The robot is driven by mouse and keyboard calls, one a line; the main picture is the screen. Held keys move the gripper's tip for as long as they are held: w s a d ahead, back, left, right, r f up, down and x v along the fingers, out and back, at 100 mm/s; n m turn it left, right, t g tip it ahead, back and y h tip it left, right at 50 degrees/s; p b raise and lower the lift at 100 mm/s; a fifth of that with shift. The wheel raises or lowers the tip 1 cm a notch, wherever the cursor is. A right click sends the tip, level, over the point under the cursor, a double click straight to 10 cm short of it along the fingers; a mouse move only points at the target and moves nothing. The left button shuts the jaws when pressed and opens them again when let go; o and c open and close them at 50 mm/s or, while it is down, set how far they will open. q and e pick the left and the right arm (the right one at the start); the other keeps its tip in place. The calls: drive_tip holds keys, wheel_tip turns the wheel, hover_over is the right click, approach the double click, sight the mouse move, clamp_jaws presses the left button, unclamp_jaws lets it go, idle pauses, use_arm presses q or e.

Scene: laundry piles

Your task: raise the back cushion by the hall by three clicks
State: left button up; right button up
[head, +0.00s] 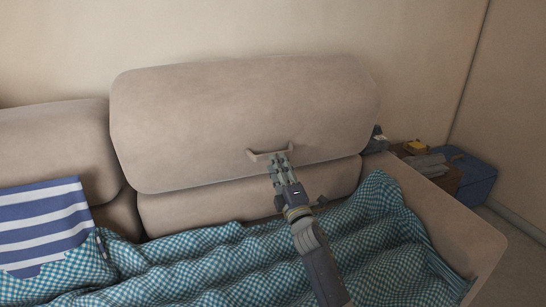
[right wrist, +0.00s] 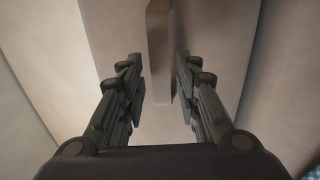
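The back cushion (head: 235,105) on the right of the sofa is beige and stands higher than the one to its left. A small beige handle (head: 270,153) is on its lower front. My right gripper (head: 279,160) is at this handle, reaching up from below. In the right wrist view, the handle (right wrist: 159,55) runs between the two fingers of my right gripper (right wrist: 158,72). The fingers are apart, with a narrow gap on each side of the handle, so the gripper is open. My left gripper is not in view.
A lower back cushion (head: 55,140) is on the left. A teal checked blanket (head: 200,268) covers the seat, with a blue-and-white striped cloth (head: 45,225) at left. The sofa arm (head: 440,215) is at right. A blue box (head: 474,177) stands beyond it.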

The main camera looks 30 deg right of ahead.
drive_tip(key=shift+x, duration=2.35)
clamp_jaws()
